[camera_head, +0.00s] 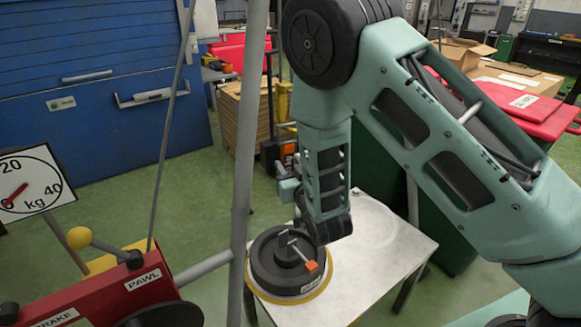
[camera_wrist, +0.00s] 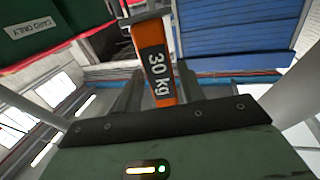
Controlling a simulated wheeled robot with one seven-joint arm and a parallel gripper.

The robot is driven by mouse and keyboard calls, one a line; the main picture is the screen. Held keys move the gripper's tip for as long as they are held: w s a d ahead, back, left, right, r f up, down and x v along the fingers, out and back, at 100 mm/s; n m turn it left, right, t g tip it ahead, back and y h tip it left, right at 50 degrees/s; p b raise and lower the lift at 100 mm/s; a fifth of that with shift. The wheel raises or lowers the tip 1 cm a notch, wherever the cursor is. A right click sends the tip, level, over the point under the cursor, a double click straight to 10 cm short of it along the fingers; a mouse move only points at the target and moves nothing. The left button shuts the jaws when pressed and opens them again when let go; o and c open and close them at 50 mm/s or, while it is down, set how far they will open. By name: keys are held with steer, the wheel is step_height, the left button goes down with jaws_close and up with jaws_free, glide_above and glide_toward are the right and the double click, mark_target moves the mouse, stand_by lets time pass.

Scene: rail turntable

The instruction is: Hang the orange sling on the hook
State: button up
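The orange sling shows in the head view as a small orange piece (camera_head: 311,267) at a black round weight stack (camera_head: 270,275). In the wrist view the sling is an orange strap (camera_wrist: 158,70) marked "30 kg", between the two dark fingers. My gripper (camera_head: 291,246) is low over the stack, beside the orange piece, its two grey fingertips apart. The fingers also show in the wrist view (camera_wrist: 160,92), on either side of the strap. I cannot tell whether they touch it. I cannot make out the hook in either view.
The stack stands on a white table (camera_head: 385,262) with bare room to its right. A grey upright pole (camera_head: 246,140) stands close left of the table. A red machine (camera_head: 105,300) marked PAWL and BRAKE and a kg dial (camera_head: 32,185) are at left.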

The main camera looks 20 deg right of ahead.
steer(key=shift+o, duration=0.9)
steer(key=shift+s+f, duration=0.1)
steer(key=shift+s, duration=0.15)
steer(key=s+p, duration=0.7)
steer(key=s, duration=0.9)
steer(key=shift+s+d+p, duration=0.3)
steer(key=shift+s+d, duration=0.1)
steer(key=shift+d, duration=0.05)
